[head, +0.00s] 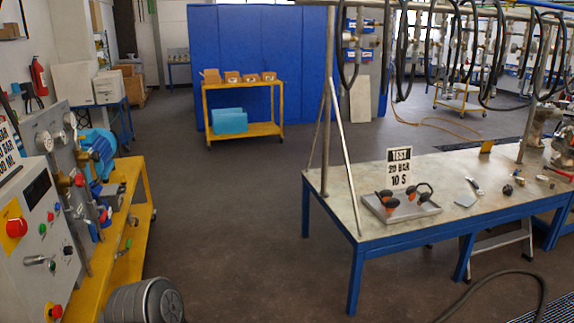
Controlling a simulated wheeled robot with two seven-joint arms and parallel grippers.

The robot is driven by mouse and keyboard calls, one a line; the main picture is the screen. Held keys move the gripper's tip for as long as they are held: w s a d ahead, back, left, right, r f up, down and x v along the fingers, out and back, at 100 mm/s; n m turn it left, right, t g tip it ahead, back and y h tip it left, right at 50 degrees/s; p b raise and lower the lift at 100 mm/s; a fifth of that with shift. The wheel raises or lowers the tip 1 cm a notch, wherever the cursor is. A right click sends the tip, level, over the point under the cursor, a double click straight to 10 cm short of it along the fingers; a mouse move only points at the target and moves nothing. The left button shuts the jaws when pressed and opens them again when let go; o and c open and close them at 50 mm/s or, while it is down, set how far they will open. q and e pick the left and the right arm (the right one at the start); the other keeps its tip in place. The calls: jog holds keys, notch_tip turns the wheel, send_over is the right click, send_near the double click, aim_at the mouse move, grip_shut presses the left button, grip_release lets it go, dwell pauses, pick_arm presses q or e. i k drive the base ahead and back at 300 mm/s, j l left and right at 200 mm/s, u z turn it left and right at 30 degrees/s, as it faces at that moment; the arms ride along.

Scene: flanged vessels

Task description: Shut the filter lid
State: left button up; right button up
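I cannot make out a filter lid for certain. Metal flanged fittings (545,122) stand at the far right end of the workbench (345,190), partly cut off by the picture's edge. A grey rounded metal vessel or drum (145,302) shows at the bottom left, cut off by the lower edge. Whether either one is the filter is not clear. Neither of my grippers is in view.
A control panel (35,225) with a red button and a yellow bench (125,245) stand at the left. A tray of orange-and-black parts (402,207) and a test sign (399,167) are on the workbench. A black hose (520,272) lies at lower right. The middle floor is clear.

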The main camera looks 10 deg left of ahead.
aim_at(96, 188)
jog(key=i+j+u, duration=0.1)
jog(key=i+j, duration=0.15)
jog(key=i, duration=0.2)
jog(key=i+j+u, duration=0.1)
jog(key=i, duration=0.3)
jog(key=i+j+u, duration=0.1)
jog(key=i+j, duration=0.15)
jog(key=i, duration=0.2)
jog(key=i+j+u, duration=0.1)
jog(key=i, duration=0.35)
jog(key=i+j+u, duration=0.1)
jog(key=i+j, duration=0.2)
jog(key=i+j+u, duration=0.15)
jog(key=i, duration=0.35)
jog(key=i+j+u, duration=0.1)
jog(key=i+j, duration=0.2)
jog(key=i, duration=0.15)
jog(key=i+j+u, duration=0.15)
jog(key=i, duration=0.25)
